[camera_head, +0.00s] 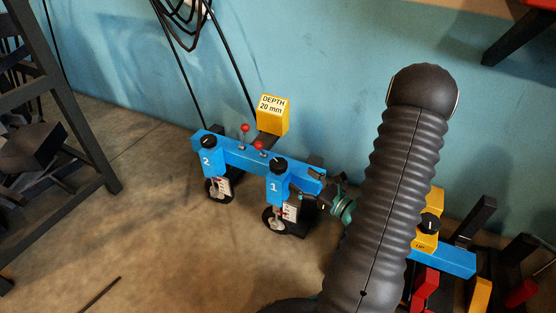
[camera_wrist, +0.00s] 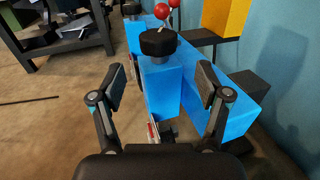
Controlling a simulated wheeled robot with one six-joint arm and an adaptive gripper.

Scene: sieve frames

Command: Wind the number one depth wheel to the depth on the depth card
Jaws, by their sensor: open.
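The number one depth wheel (camera_head: 278,166) is a black knob on top of the blue post marked 1. In the wrist view the same wheel (camera_wrist: 158,43) lies straight ahead, beyond my fingertips. The depth card (camera_head: 270,115) is a yellow block reading "DEPTH 20 mm". A small white scale (camera_head: 290,211) with a red mark is on the number one post, too small to read. My gripper (camera_wrist: 162,82) is open and empty, its fingers apart on either side of the view of the post. In the head view my gripper (camera_head: 328,196) is just right of unit one, partly hidden by my arm.
Unit two with its black wheel (camera_head: 208,142) is on the left of the same blue beam (camera_head: 240,157). Two red-balled levers (camera_head: 245,128) stand between the wheels. More implements with a yellow block (camera_head: 432,203) are at right.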

